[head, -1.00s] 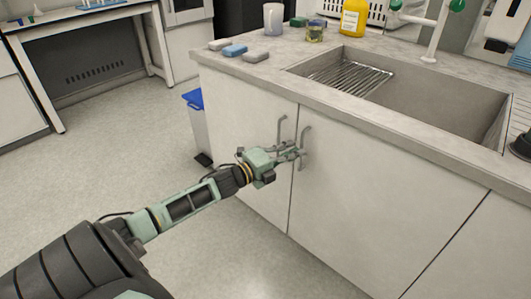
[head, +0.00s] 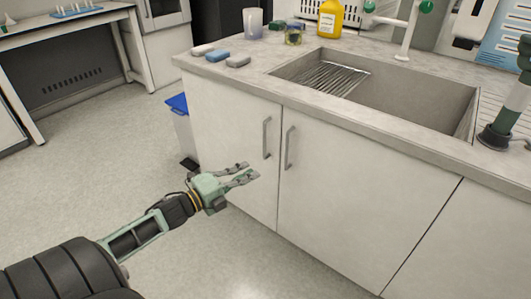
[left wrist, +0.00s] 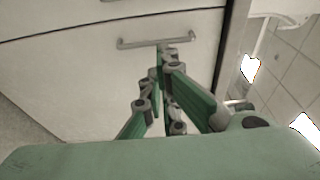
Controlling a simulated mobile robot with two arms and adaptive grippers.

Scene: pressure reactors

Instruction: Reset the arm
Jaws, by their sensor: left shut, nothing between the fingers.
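My left gripper (head: 251,171) is shut and empty. It hangs in front of the left cabinet door (head: 225,120), below and to the left of the two upright handles, apart from both. The left handle (head: 266,138) and the right handle (head: 289,148) are grey bars on white doors. Both doors look shut. In the left wrist view, my left gripper's fingertips (left wrist: 166,54) come together just below one handle (left wrist: 140,43) in the picture. My right gripper is in neither view.
A blue-lidded bin (head: 178,104) is beside the cabinet. The floor (head: 90,140) at left is open.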

